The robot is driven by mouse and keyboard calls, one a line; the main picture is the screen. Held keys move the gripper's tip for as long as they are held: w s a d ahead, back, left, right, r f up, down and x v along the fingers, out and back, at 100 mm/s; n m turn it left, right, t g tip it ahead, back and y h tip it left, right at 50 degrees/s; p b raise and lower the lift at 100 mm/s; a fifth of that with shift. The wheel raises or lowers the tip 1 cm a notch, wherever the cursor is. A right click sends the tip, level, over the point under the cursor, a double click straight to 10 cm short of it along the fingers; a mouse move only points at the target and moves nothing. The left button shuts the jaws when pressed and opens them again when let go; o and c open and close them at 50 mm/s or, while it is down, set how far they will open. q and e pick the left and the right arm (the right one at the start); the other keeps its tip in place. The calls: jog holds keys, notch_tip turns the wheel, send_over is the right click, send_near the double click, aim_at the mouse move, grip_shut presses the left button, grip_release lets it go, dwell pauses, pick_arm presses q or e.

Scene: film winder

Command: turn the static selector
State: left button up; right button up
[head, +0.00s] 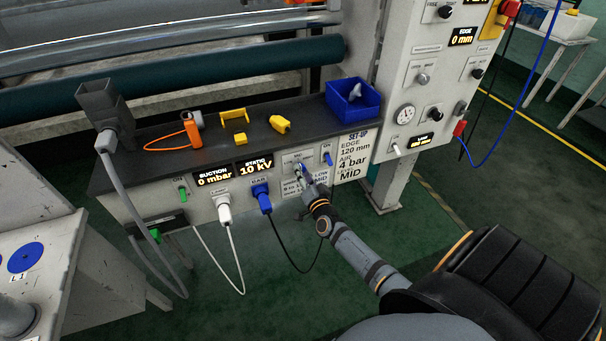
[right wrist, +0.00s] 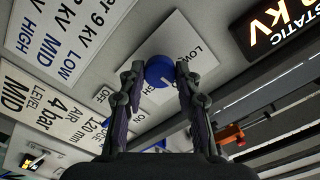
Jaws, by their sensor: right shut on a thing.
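The static selector is a round blue knob (right wrist: 158,68) with a light pointer mark, on a pale plate lettered LOW at one side. In the head view it sits on the bench's front panel, mostly hidden by my right gripper (head: 304,173). In the right wrist view my right gripper (right wrist: 160,78) has one finger on each side of the knob and is shut on it. The STATIC display (head: 255,167) reads 10 kV; it is cut off in the right wrist view (right wrist: 280,25). My left gripper is not in view.
A set-up card (head: 354,156) lists edge 120 mm, air 4 bar and level MID. Beside the selector are a blue plug (head: 262,198) and a white plug (head: 223,208) with hanging cables. A blue bin (head: 353,101) and yellow parts (head: 281,124) lie on the dark bench top.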

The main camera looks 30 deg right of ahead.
jog(key=shift+m, duration=0.3)
dwell(0.4)
jog(key=o, duration=1.2)
jog(key=shift+c, duration=0.2)
jog(key=shift+s, duration=0.1)
jog(key=v, duration=1.2)
